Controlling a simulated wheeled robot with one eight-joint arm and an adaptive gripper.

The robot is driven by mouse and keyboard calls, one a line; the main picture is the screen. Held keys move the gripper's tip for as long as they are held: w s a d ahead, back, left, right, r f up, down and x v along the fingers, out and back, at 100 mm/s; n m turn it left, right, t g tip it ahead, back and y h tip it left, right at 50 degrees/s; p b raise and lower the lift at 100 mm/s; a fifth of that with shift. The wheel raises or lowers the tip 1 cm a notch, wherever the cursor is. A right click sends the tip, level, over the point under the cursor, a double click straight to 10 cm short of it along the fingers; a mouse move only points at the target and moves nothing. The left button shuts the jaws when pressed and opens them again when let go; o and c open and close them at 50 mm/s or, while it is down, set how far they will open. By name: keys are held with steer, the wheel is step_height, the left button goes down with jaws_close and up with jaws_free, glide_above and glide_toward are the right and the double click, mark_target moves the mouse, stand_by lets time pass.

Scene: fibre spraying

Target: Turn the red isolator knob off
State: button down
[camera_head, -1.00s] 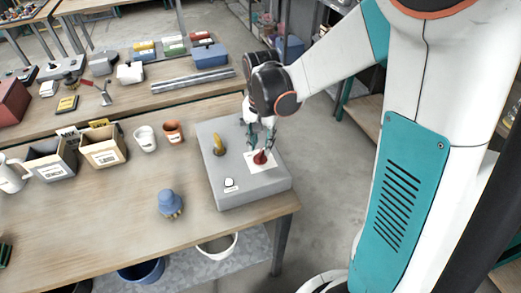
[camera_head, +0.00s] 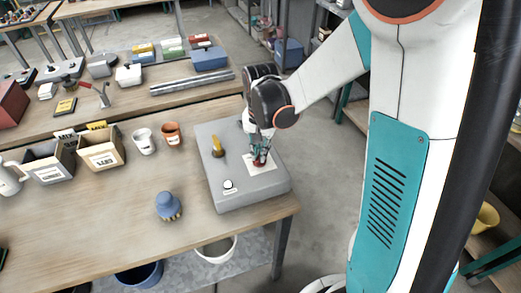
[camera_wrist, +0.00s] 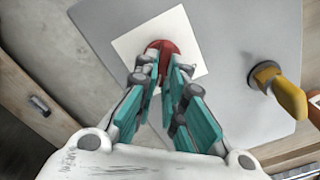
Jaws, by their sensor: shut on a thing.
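The red isolator knob (camera_wrist: 163,48) sits on a white square plate (camera_wrist: 128,47) on top of a grey box (camera_head: 244,195). My gripper (camera_head: 260,158) reaches down onto the knob from above. In the wrist view my gripper's teal fingers (camera_wrist: 165,66) are closed around the knob, one on each side. The fingers hide part of the knob, and I cannot tell which way it is set. A yellow handle (camera_head: 217,147) stands on the same box, and it shows at the right in the wrist view (camera_wrist: 285,95).
A white button (camera_head: 228,186) is on the box's front part. A white cup (camera_head: 144,141), a terracotta pot (camera_head: 171,133) and a blue-topped brush (camera_head: 168,205) stand to the left. Labelled bins (camera_head: 103,157) are farther left. The table's right edge lies close beside the box.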

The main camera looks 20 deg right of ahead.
steer(key=shift+n, duration=0.4)
steer(key=n, duration=0.3)
steer(key=shift+w+a+n, duration=0.1)
steer(key=shift+a+n, duration=0.05)
steer(key=shift+n, duration=0.15)
steer(key=n, duration=0.3)
steer(key=shift+a+n+b, duration=0.2)
steer(key=shift+n+b, duration=0.1)
steer(key=shift+b, duration=0.05)
steer(key=n, duration=0.4)
steer(key=shift+a, duration=0.2)
steer(key=shift+a+n, duration=0.1)
steer(key=shift+n, duration=1.8)
steer(key=c, duration=1.7)
jaws_free()
steer(key=shift+r, duration=0.1)
